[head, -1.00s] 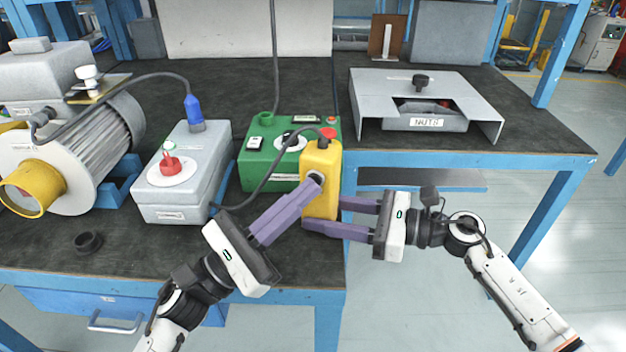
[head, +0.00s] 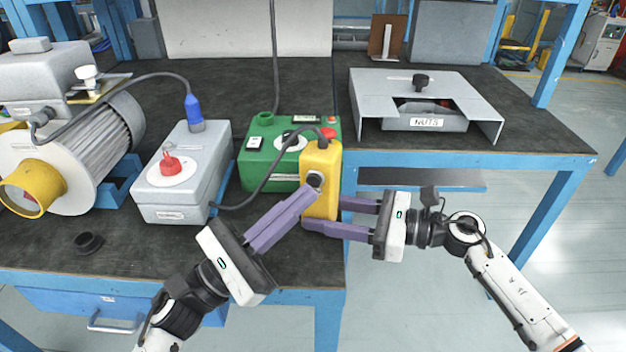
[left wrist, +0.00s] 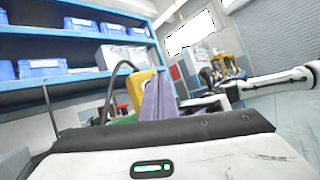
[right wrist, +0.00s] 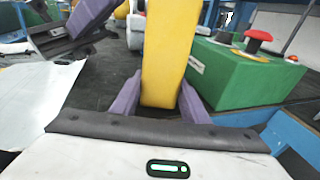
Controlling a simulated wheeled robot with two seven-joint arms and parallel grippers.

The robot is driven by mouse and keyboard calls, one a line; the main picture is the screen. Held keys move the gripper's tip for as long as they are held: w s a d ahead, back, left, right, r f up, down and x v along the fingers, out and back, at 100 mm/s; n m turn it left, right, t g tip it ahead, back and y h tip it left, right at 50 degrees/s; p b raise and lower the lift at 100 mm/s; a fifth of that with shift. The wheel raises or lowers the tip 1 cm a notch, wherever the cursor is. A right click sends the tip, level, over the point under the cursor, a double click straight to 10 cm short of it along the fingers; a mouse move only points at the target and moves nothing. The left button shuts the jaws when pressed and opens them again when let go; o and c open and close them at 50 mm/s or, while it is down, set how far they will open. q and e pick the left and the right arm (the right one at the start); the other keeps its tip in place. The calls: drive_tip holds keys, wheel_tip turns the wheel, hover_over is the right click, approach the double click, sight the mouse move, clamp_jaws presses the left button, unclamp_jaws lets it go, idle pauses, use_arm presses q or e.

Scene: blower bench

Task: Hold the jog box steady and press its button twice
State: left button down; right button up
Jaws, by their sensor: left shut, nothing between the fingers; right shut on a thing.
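The yellow jog box (head: 322,205) stands upright in front of the green box, with a cable from its top. Its dark round button (head: 315,179) faces my left gripper. My right gripper (head: 324,213) is shut on the jog box, one finger on each side; the right wrist view shows the yellow body (right wrist: 170,55) between the purple fingers. My left gripper (head: 312,192) is shut and empty, its tips just below and in front of the button; whether they touch it I cannot tell. In the left wrist view the jog box (left wrist: 138,88) is partly hidden behind the fingers.
A green box (head: 262,168) with a red button stands behind the jog box. A grey box (head: 185,195) with a red-topped knob (head: 168,163) and the blower (head: 85,150) are left. A grey nuts tray (head: 440,123) is right. A black ring (head: 88,242) lies front left.

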use_arm(q)
drive_tip(key=shift+s, duration=0.1)
drive_tip(key=shift+s+a, duration=0.25)
drive_tip(key=shift+s, duration=0.5)
drive_tip(key=shift+s+a, duration=0.25)
drive_tip(key=shift+s, duration=0.55)
drive_tip(key=shift+s+a, duration=0.25)
drive_tip(key=shift+s, duration=0.5)
idle(1.3)
drive_tip(key=s, duration=0.2)
drive_tip(key=s+a, duration=0.1)
drive_tip(key=shift+s, duration=0.35)
drive_tip(key=w+d, duration=0.2)
drive_tip(key=w, duration=0.6)
drive_tip(key=shift+w+d, duration=0.2)
drive_tip(key=shift+d, duration=0.1)
drive_tip(key=shift+w, duration=0.2)
idle(1.7)
drive_tip(key=shift+w+d, duration=0.1)
drive_tip(key=shift+w, duration=0.15)
